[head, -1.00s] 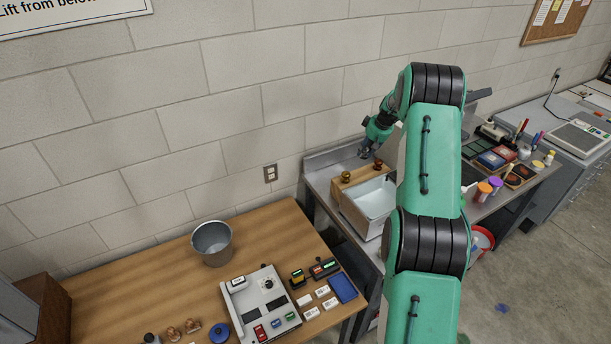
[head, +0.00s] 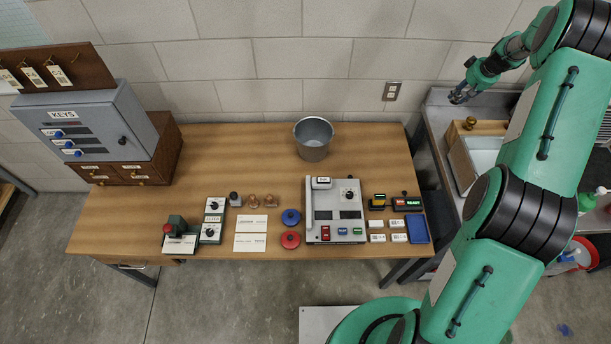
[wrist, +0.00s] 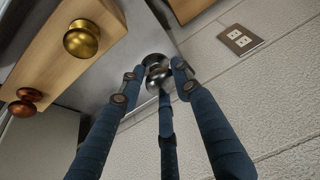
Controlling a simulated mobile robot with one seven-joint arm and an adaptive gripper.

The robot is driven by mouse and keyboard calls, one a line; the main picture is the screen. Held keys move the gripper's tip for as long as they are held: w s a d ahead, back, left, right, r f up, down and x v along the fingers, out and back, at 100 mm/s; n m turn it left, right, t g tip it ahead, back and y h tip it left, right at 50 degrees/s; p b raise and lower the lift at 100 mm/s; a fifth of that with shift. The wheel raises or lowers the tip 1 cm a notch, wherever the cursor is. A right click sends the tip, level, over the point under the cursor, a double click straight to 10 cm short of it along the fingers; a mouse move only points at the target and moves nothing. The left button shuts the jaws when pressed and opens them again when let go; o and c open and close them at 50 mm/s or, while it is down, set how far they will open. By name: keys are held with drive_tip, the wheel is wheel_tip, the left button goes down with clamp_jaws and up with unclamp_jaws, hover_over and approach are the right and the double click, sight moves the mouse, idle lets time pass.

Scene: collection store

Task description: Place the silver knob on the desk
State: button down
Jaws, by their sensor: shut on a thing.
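My gripper (head: 460,94) is at the upper right of the head view, above the back of the metal bench. In the wrist view its blue fingers (wrist: 157,85) are shut on the silver knob (wrist: 155,66), which is round and shiny. The knob is too small to make out in the head view. The wooden desk (head: 240,150) fills the middle of the head view, to the left of my gripper. The knob is apart from the desk.
A metal bucket (head: 313,140), a grey console (head: 335,212) and a key cabinet (head: 90,125) stand on the desk. Its back middle is clear. A brass knob (wrist: 81,40) and a copper knob (wrist: 25,102) sit on a wooden strip. A wall outlet (head: 391,91) is between desk and arm.

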drive_tip(key=w+a+f+n+y+b, duration=0.1)
drive_tip(key=a+f+b, duration=0.25)
drive_tip(key=a, duration=1.25)
drive_tip(key=w+a+f+n+b, duration=0.2)
drive_tip(key=a+f, duration=0.2)
drive_tip(key=a, duration=1.2)
drive_tip(key=w+a+f+n+y+b, duration=0.1)
drive_tip(key=a+f+b, duration=0.2)
drive_tip(key=a, duration=1.2)
drive_tip(key=s+a+f+n+b, duration=0.1)
drive_tip(key=s+a, duration=0.5)
drive_tip(key=a, duration=0.7)
drive_tip(key=s+a+f+n+g+b, duration=0.1)
drive_tip(key=s+a+f+b, duration=0.3)
drive_tip(key=a, duration=0.9)
drive_tip(key=s+a+f+n+y+b, duration=0.1)
drive_tip(key=s+a+f+n+b, duration=0.1)
drive_tip(key=s+a, duration=0.5)
drive_tip(key=a+f+b, duration=0.1)
drive_tip(key=a+f, duration=0.1)
drive_tip(key=a, duration=0.4)
drive_tip(key=shift+s+a+f, duration=0.3)
drive_tip(key=shift+s+f, duration=0.1)
drive_tip(key=shift+f+b, duration=0.65)
drive_tip(key=shift+f, duration=2.45)
drive_tip(key=shift+f, duration=0.1)
drive_tip(key=shift+f+b, duration=0.4)
drive_tip(key=shift+f, duration=1.4)
